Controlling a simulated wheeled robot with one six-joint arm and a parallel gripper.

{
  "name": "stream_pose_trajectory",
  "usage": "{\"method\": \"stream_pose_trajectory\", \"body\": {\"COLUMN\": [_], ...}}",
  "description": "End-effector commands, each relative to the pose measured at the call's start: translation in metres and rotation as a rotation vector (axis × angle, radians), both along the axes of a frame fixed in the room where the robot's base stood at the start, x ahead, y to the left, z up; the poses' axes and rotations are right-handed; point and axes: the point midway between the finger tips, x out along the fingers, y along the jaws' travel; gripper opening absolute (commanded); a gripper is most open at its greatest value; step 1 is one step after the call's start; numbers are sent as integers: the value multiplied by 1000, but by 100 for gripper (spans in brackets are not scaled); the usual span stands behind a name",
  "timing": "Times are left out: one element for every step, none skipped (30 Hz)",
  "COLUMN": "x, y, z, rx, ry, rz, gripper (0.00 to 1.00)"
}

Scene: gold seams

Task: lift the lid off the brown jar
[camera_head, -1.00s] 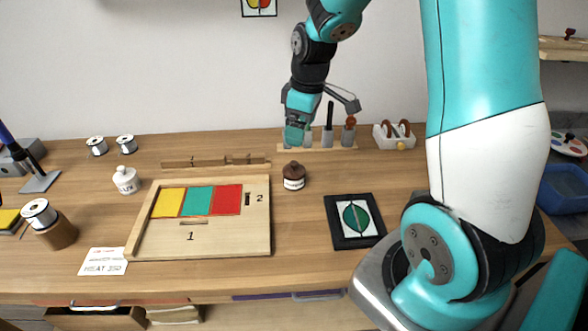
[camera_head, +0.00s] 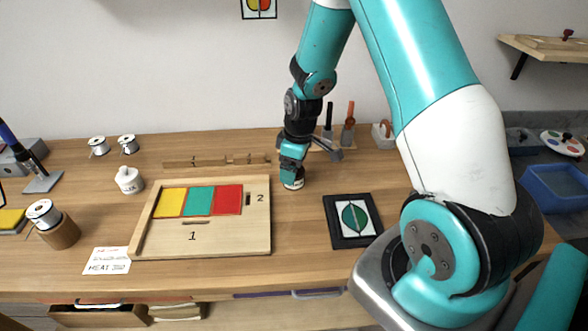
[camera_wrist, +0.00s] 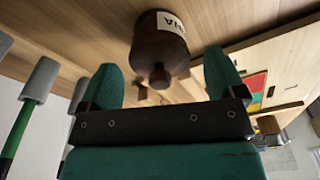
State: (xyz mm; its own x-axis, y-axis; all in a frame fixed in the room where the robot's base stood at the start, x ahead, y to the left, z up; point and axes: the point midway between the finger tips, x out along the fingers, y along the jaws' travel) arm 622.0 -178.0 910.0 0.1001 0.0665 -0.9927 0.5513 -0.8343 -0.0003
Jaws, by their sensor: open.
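The brown jar (camera_head: 293,184) stands on the table right of the wooden tray, mostly hidden by my gripper in the head view; its pale label shows low down. In the wrist view the brown jar (camera_wrist: 161,30) shows its label and its lid with a knob (camera_wrist: 159,76) facing my gripper. My gripper (camera_wrist: 165,75) is open, with one green finger on each side of the knob in the picture. Whether the fingers touch the lid cannot be told. In the head view my gripper (camera_head: 291,168) is directly above the jar.
The wooden tray (camera_head: 255,235) with yellow, green and red panels lies left of the jar. A white jar (camera_head: 129,181) stands further left. A black-framed picture (camera_head: 353,240) lies front right. A tool rack (camera_head: 340,147) stands behind the gripper. Bare table lies right of the jar.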

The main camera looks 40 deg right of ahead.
Motion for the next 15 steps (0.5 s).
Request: {"method": "stream_pose_trajectory", "body": {"x": [0,0,0,0,0,0,0,0,0,0,0,0,0,0,0], "y": [0,0,0,0,0,0,0,0,0,0,0,0,0,0,0], "z": [0,0,0,0,0,0,0,0,0,0,0,0,0,0,0], "rx": [-1,0,0,0,0,0,0,0,0,0,0,0,0,0,0], "ry": [-1,0,0,0,0,0,0,0,0,0,0,0,0,0,0], "rz": [0,0,0,0,0,0,0,0,0,0,0,0,0,0,0], "gripper": [89,89,89,84,77,68,61,54,45,38,36,36,35,35,35]}}
